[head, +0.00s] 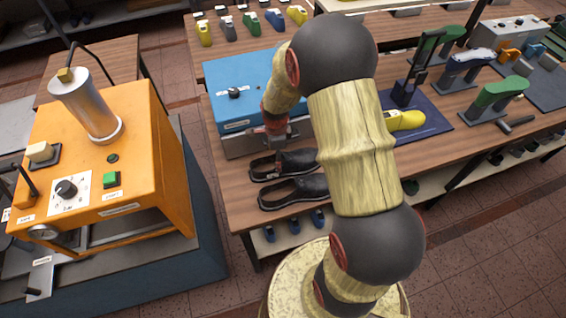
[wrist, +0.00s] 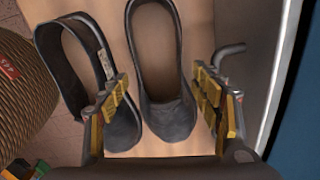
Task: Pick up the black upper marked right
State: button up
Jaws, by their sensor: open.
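Two black shoe uppers lie side by side on the wooden table. The far upper (head: 300,161) is close to the blue machine; the near upper (head: 295,191) is close to the table's front edge. My gripper (head: 277,158) points down over the far upper's left end and hides part of it. In the wrist view, the far upper (wrist: 164,60) shows between the spread fingers of my gripper (wrist: 166,103), and nothing is held. The near upper (wrist: 70,70) is to the left, partly behind the left finger.
The blue machine (head: 238,85) with its grey base stands right behind the far upper. A bent grey lever (wrist: 229,51) rises near the right finger. An orange machine (head: 115,150) stands to the left. A dark blue mat (head: 430,125) with a yellow last lies to the right.

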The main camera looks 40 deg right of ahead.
jog(key=f, duration=0.4)
jog(key=shift+w+a+f+b, duration=0.15)
jog(key=shift+a+f+b, duration=0.05)
jog(key=shift+b, duration=0.1)
jog(key=shift+c, duration=1)
jog(key=c, duration=0.7)
